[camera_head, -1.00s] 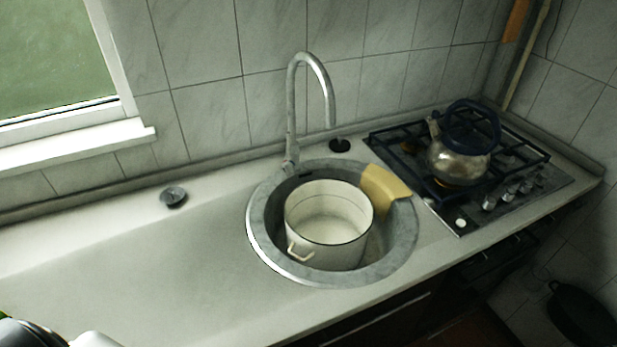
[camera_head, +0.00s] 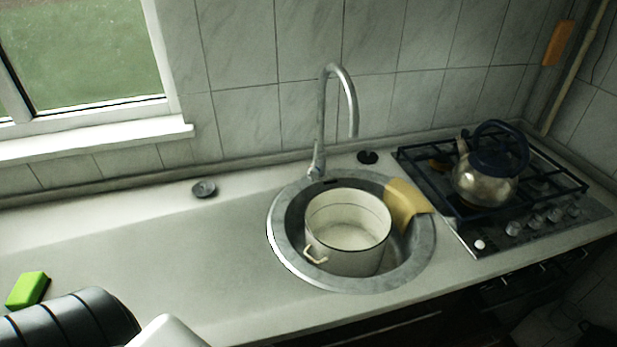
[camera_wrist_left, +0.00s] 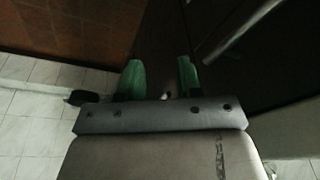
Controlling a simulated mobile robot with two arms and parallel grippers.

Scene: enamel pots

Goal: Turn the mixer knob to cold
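The mixer tap (camera_head: 319,125) stands behind the round sink, its silver spout arching up and over to the right. Its knob (camera_head: 315,172) looks like a small part low on the tap's base; its setting is too small to tell. In the head view neither gripper shows near the tap. In the left wrist view my left gripper (camera_wrist_left: 160,78) has its two green fingers apart, with nothing seen between them, over a dark cabinet front and floor. My right gripper is in neither view.
A cream pot (camera_head: 347,232) sits in the grey sink (camera_head: 285,258); a yellow cloth (camera_head: 405,203) hangs over its rim. A kettle (camera_head: 487,177) stands on the gas hob (camera_head: 545,222) at right. The middle-left counter is clear.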

